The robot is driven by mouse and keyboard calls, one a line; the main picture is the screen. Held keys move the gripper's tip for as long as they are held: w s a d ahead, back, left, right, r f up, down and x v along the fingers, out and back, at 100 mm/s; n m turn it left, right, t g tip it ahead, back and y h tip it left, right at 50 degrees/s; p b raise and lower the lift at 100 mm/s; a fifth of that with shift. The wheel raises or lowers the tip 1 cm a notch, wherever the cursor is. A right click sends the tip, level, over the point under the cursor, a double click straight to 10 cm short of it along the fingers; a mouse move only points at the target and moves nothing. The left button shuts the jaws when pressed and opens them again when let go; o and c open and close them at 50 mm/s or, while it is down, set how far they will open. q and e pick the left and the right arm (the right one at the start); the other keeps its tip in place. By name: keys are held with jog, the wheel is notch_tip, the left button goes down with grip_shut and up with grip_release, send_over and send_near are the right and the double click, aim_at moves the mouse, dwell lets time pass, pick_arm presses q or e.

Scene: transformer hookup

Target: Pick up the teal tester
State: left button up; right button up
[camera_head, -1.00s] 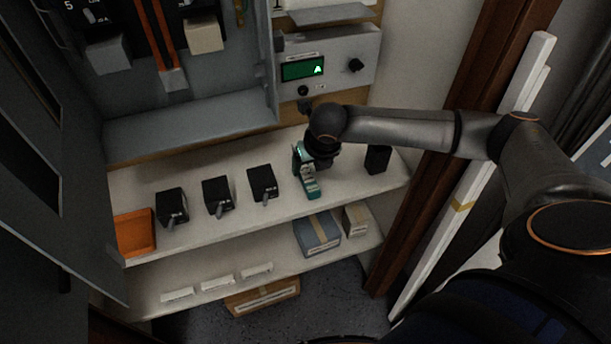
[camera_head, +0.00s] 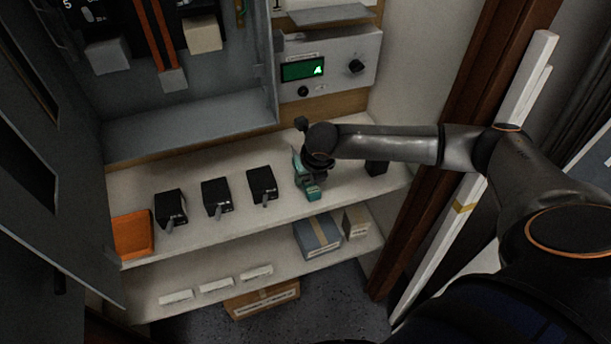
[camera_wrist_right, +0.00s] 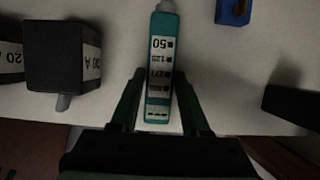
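The teal tester (camera_head: 313,193) lies on the upper shelf, right of the black blocks. In the right wrist view the tester (camera_wrist_right: 160,60) is a narrow teal body with a white printed label and a pale tip pointing up the picture. My right gripper (camera_wrist_right: 160,80) is open, one finger on each side of the tester's lower part, with a small gap visible on both sides. In the head view the right gripper (camera_head: 312,176) is over the tester and hides part of it. My left gripper is not in view.
Several black blocks (camera_head: 262,184) stand left of the tester, and another (camera_head: 377,167) stands to its right. A blue item (camera_wrist_right: 233,10) shows in the wrist view. A panel with green display (camera_head: 303,69) is behind.

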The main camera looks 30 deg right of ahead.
grip_shut()
jog(key=shift+r, duration=0.1)
